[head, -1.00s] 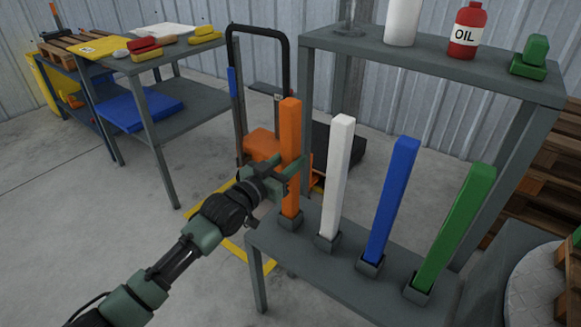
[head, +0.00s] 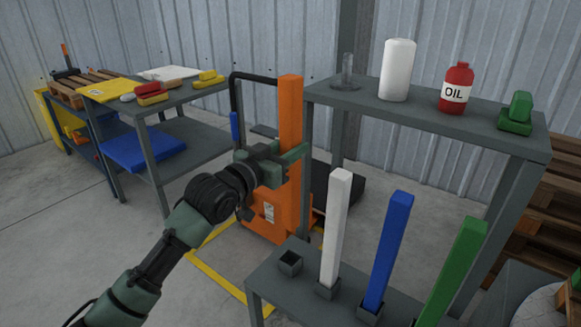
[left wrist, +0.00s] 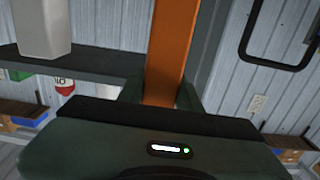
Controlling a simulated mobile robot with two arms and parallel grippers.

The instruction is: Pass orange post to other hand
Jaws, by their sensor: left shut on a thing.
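The orange post (head: 290,110) is a long square bar, held upright in the air by my left gripper (head: 285,165). My left gripper is shut on it around the middle of its length. The post's lower end is up and clear of its socket, and an empty square socket (head: 290,263) shows at the left end of the low grey bench. In the left wrist view the orange post (left wrist: 170,50) rises between the fingers (left wrist: 160,95). My right gripper is not in view.
White (head: 335,225), blue (head: 388,250) and green (head: 455,270) posts stand in sockets on the low bench (head: 265,285). The shelf behind (head: 425,107) carries a white cylinder (head: 397,70), a red oil bottle (head: 457,88) and a green block (head: 517,112). An orange machine (head: 262,215) stands behind.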

